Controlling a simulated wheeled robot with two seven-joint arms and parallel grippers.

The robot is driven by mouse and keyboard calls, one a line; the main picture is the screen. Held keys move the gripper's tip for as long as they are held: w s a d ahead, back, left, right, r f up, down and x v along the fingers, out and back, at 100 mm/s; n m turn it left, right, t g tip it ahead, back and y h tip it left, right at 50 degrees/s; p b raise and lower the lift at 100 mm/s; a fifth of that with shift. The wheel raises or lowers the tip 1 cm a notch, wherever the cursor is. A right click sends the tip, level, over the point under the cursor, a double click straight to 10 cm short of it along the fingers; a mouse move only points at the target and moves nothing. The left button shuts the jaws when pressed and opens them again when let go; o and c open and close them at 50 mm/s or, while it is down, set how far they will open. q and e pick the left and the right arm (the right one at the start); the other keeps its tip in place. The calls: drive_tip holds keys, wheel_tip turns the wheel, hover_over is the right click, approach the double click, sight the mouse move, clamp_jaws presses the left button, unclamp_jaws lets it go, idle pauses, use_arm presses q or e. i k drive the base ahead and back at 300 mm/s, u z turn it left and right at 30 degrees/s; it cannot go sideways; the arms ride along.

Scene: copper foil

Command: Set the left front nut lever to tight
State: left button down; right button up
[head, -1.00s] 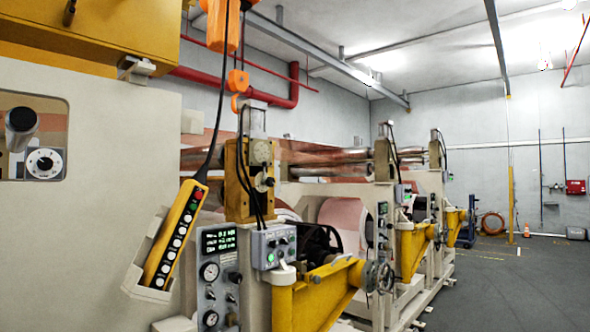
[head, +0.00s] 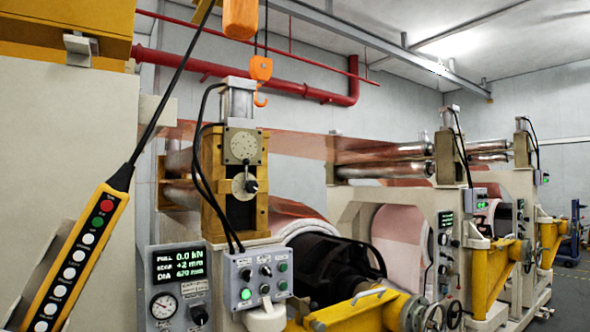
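Neither of my grippers is in view. A small silver lever-like handle (head: 369,295) sits on top of the near yellow arm (head: 345,314) at the bottom of the head view, beside a dark handwheel (head: 432,317). I cannot tell for sure whether this is the left front nut lever, or whether it is set tight or loose. The dark core and pale roll end (head: 318,232) lie behind the yellow arm. The lower part of the arm is cut off by the picture's edge.
A yellow pendant (head: 88,262) hangs at the left. A gauge panel (head: 178,285) and a grey switch box (head: 258,279) stand left of the yellow arm. An orange hook (head: 260,78) hangs above. More roll stands (head: 470,190) extend right; free floor (head: 572,300) shows at far right.

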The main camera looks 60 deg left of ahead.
sight(246, 161)
drive_tip(key=u, duration=0.7)
drive_tip(key=i, duration=1.1)
drive_tip(key=u, duration=1.05)
